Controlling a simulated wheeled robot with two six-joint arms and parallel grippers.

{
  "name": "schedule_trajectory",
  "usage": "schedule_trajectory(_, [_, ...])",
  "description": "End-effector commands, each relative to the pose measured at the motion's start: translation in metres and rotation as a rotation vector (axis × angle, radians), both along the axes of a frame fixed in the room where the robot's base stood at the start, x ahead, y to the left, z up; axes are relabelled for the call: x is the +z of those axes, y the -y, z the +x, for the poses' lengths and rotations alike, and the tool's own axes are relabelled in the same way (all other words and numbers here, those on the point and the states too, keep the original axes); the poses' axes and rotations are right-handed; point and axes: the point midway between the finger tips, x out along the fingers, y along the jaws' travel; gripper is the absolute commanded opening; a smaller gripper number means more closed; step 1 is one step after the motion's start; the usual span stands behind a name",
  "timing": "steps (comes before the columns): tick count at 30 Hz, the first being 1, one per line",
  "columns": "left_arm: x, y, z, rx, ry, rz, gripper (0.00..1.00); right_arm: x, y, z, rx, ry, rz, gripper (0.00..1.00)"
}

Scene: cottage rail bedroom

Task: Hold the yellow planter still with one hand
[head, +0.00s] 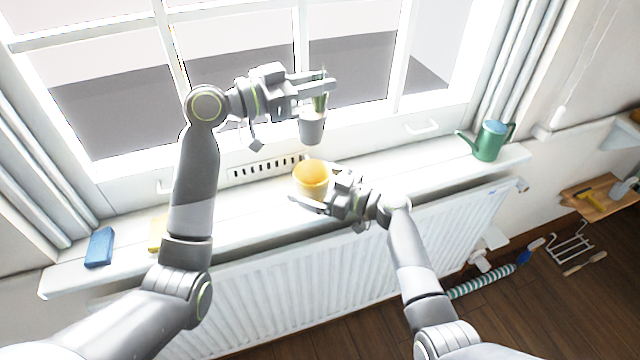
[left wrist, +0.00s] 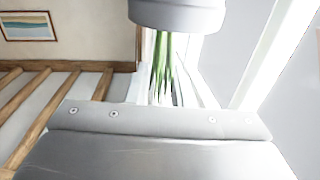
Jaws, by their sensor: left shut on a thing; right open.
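The yellow planter (head: 311,183) stands upright on the windowsill, and its open top looks empty. My right gripper (head: 314,187) is open at its near right side, with one finger in front of it and the other by its right side; I cannot tell whether they touch it. My left gripper (head: 322,87) is shut on a green plant in a grey pot (head: 312,128), held upright above and behind the planter. The left wrist view shows the grey pot (left wrist: 178,12) and green leaves (left wrist: 163,68); the fingers' contact is hidden there.
A green watering can (head: 489,141) stands at the sill's right end. A blue block (head: 100,247) and a yellow thing (head: 157,234), partly hidden by my left arm, lie at the left. The window is close behind; a radiator (head: 290,290) is below the sill (head: 420,165).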

Motion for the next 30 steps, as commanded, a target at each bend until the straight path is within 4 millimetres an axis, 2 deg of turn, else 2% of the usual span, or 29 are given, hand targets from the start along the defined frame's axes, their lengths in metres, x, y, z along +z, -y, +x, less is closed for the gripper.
schedule_trajectory(5, [0.0006,0.0002,-0.0001,0.000,0.001,-0.001,0.00,0.0001,0.0000,0.0001,0.000,0.000,0.000,0.97])
schedule_trajectory(17, [0.0006,0.0002,-0.0001,0.000,0.001,-0.001,0.00,0.0001,0.0004,0.0000,0.000,0.000,0.000,0.46])
schedule_trajectory(30, [0.0006,0.0002,-0.0001,0.000,0.001,-0.001,0.00,0.0000,0.0004,0.0000,0.000,0.000,0.000,0.46])
